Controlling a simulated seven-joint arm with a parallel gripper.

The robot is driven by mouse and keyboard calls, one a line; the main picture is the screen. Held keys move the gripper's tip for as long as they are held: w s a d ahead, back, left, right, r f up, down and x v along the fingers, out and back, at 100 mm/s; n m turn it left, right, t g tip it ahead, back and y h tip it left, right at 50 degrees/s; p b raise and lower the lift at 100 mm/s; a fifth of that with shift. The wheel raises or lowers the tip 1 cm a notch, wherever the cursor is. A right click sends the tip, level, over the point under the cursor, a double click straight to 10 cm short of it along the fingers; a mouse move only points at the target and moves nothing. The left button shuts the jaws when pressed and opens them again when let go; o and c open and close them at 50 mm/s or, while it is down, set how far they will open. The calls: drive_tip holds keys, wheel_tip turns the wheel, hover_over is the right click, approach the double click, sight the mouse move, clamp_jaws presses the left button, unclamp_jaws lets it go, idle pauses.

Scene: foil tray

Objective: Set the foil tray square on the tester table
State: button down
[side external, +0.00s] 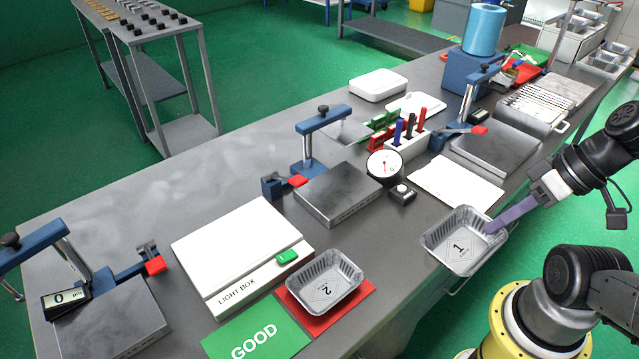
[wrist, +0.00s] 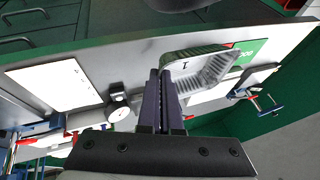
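The foil tray marked 1 (side external: 451,255) is tilted at the front edge of the bench in the side view; it also shows beyond my fingers in the wrist view (wrist: 207,68). My gripper (side external: 493,226) has purple fingers, close together with the tray's right wall at their tips, and appears shut on that wall. The fingers show in the wrist view (wrist: 161,75). Several grey metal plates with blue stands are on the bench: a middle one (side external: 341,195), a front left one (side external: 112,325) and a back right one (side external: 497,150). I cannot tell which is the tester table.
A second foil tray marked 2 (side external: 325,283) sits on a red card (side external: 350,313) beside a green GOOD card (side external: 257,340) and a white light box (side external: 240,255). A dial gauge (side external: 384,168) and a white sheet (side external: 456,184) lie between tray 1 and the back.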

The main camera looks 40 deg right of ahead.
idle(0.3)
drive_tip(key=w+d+r+m, duration=0.1)
drive_tip(key=w+d+r, duration=0.35)
drive_tip(key=w, duration=0.45)
drive_tip(key=w+d+r+m, duration=0.1)
drive_tip(key=w+d+r, duration=0.2)
drive_tip(key=w+d, duration=0.45)
drive_tip(key=w+a+f+n, duration=0.1)
drive_tip(key=w+a+f, duration=0.25)
drive_tip(key=w, duration=0.35)
drive_tip(key=w+a+f+n, duration=0.1)
drive_tip(key=w+a+f, duration=0.1)
drive_tip(key=w+f, duration=0.35)
drive_tip(key=shift+y, duration=0.5)
drive_tip(key=shift+s+f+x, duration=0.1)
drive_tip(key=shift+s+x, duration=0.05)
drive_tip(key=shift+x, duration=1.4)
drive_tip(key=shift+s+f+x, duration=0.1)
drive_tip(key=shift+s+x, duration=0.1)
drive_tip(key=shift+x, duration=1.3)
drive_tip(key=shift+s+f+x, duration=0.1)
drive_tip(key=shift+s+x, duration=0.05)
drive_tip(key=shift+x, duration=1.4)
drive_tip(key=shift+a+f, duration=0.1)
drive_tip(key=shift+f, duration=0.05)
